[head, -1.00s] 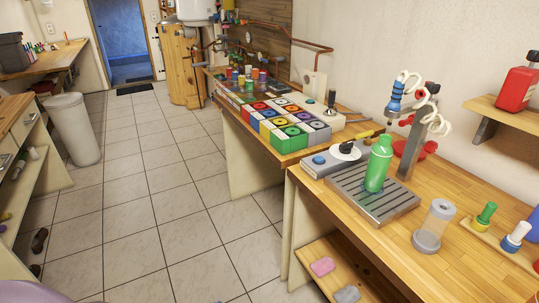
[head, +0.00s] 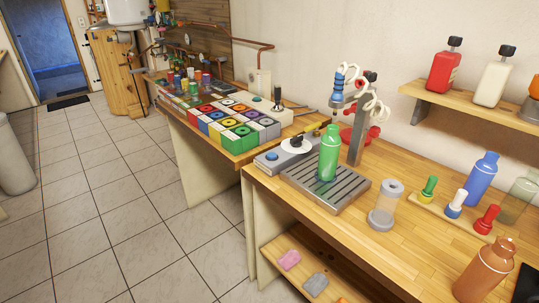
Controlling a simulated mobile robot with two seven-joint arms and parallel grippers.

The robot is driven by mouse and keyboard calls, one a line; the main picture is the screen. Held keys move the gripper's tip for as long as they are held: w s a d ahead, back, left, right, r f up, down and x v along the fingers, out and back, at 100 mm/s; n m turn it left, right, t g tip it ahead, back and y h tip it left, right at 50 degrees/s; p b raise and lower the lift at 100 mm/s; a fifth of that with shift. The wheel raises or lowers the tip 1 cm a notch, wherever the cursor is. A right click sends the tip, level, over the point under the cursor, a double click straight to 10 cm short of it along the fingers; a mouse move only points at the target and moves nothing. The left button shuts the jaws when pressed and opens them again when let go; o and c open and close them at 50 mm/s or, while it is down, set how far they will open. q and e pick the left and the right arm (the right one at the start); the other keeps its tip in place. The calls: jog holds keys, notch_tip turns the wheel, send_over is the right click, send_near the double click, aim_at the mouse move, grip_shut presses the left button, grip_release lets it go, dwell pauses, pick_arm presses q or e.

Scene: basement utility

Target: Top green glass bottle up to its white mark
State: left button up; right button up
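The green glass bottle (head: 329,154) stands upright on a grey slatted drip tray (head: 345,195) on the wooden bench. I cannot make out a white mark or the liquid level in it at this size. A stand (head: 358,140) rises behind the tray, with a blue-bodied nozzle (head: 337,92) and white coiled hoses near its top. A grey control box (head: 283,155) with a blue button and a white-and-black dial lies left of the tray. Neither of my grippers shows.
Green, blue and red stoppers (head: 455,204) sit on a wooden strip. Blue (head: 480,178) and brown (head: 484,270) bottles stand further right. A wall shelf (head: 465,107) holds more bottles.

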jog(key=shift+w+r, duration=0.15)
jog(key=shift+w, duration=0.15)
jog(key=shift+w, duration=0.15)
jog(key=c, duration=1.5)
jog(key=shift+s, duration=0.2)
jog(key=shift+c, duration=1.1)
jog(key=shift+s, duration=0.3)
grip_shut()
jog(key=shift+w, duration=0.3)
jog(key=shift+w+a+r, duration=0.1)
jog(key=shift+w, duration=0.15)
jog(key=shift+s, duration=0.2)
